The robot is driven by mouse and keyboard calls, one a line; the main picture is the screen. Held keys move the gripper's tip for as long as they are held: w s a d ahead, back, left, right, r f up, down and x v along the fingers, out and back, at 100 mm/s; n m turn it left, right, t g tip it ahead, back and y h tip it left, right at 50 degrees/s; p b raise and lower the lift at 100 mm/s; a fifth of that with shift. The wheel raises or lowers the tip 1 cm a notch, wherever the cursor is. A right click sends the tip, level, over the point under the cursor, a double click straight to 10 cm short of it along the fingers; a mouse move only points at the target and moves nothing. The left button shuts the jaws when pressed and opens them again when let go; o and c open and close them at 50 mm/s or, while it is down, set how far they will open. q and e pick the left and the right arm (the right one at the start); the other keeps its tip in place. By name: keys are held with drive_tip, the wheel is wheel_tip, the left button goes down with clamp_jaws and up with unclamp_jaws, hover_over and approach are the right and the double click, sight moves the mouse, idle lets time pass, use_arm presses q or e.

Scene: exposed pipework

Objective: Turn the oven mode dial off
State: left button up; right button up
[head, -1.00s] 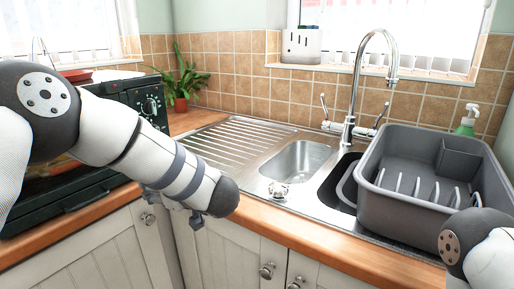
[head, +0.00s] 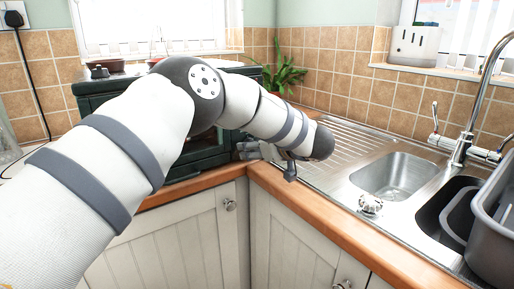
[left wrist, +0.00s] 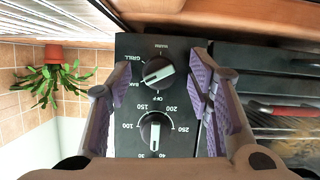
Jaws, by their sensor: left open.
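The oven (head: 88,100) is a dark green box on the counter in the head view. Its control panel (left wrist: 130,60) shows upside down in the left wrist view. The mode dial (left wrist: 158,72) is a black knob with a white stripe, slanting from the BAKE side to the upper right; OFF is printed below it. In the head view my left gripper (head: 262,152) is in front of the oven's right side; my arm hides the dials. My right gripper is out of view.
The temperature dial (left wrist: 154,130) is close to the mode dial. The sink (head: 393,175) and grey dish rack (head: 495,235) are at right. The wooden counter edge (head: 310,210) runs below my gripper.

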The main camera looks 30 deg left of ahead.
use_arm(q)
drive_tip(key=shift+c, duration=0.2)
clamp_jaws()
drive_tip(key=shift+r, duration=0.1)
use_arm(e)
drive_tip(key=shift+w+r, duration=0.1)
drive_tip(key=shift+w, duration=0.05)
use_arm(q)
drive_tip(key=shift+s+r+n+t+p, duration=0.1)
drive_tip(key=shift+r+n+t+p, duration=0.05)
drive_tip(key=shift+n+t+p, duration=0.2)
drive_tip(key=shift+n+t+h+p, duration=0.3)
drive_tip(key=shift+n+t+p, duration=0.15)
drive_tip(key=shift+n, duration=0.4)
drive_tip(key=shift+f+n+t, duration=0.25)
drive_tip(key=shift+n+t, duration=0.35)
drive_tip(key=shift+n, duration=0.3)
drive_tip(key=n+t, duration=0.1)
drive_tip(key=n, duration=0.1)
drive_tip(key=n+t, duration=0.1)
drive_tip(key=n, duration=0.1)
drive_tip(key=shift+s+f+t, duration=0.15)
drive_tip(key=shift+f+t, duration=0.05)
drive_tip(key=shift+t, duration=0.1)
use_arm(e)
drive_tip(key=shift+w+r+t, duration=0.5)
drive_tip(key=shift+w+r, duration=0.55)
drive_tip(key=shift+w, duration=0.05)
use_arm(q)
drive_tip(key=shift+n, duration=0.3)
